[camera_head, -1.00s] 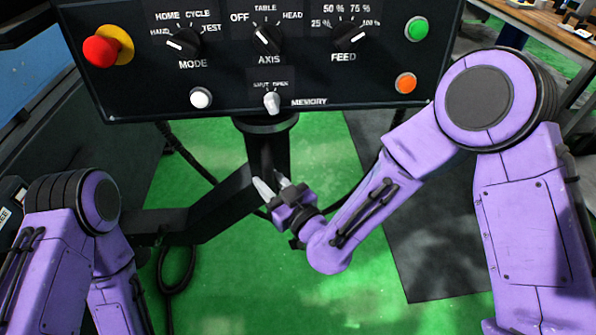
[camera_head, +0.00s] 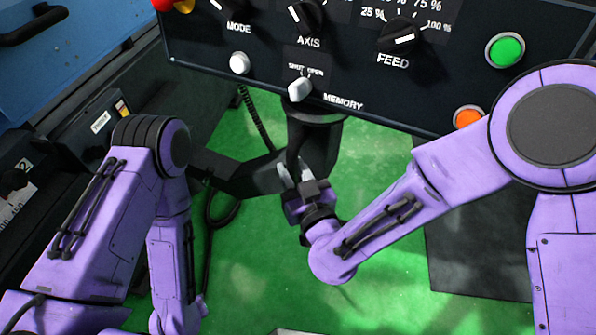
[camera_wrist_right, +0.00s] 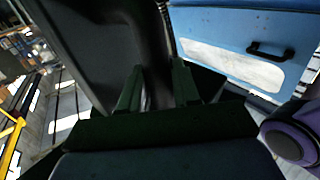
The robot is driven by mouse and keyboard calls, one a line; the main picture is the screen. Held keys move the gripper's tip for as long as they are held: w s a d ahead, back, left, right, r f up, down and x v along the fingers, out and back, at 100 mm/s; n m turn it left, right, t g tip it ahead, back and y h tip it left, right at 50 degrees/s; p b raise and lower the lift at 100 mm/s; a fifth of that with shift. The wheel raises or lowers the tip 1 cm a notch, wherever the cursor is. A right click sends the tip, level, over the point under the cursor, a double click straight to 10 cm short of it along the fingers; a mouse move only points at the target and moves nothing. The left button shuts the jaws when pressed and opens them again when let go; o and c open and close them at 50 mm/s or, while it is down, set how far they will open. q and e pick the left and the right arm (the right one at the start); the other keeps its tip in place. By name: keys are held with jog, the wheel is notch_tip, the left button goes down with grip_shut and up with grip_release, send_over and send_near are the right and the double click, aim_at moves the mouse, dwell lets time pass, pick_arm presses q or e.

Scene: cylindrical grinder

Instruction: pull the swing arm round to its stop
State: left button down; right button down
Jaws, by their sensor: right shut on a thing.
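The black swing arm (camera_head: 250,179) runs from the machine at the left to below the control panel (camera_head: 270,75), which it carries. A dark upright part (camera_head: 301,140) joins the arm's end to the panel. My right gripper (camera_head: 290,176) is at this end of the arm, just below the panel, with its fingers closed on a dark part there. In the right wrist view, a dark curved bar (camera_wrist_right: 152,45) runs down between the two fingers (camera_wrist_right: 157,88). The fingers partly hide the gripped spot. My left arm hangs at the left; its gripper is not visible.
The panel has knobs, a green button (camera_head: 505,50) and an orange one (camera_head: 467,118). The blue machine body (camera_head: 75,45) is at the left. A black cable (camera_head: 255,120) hangs behind the arm. Green floor (camera_head: 380,245) lies open below.

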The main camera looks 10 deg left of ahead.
jog(key=shift+a+r, duration=0.25)
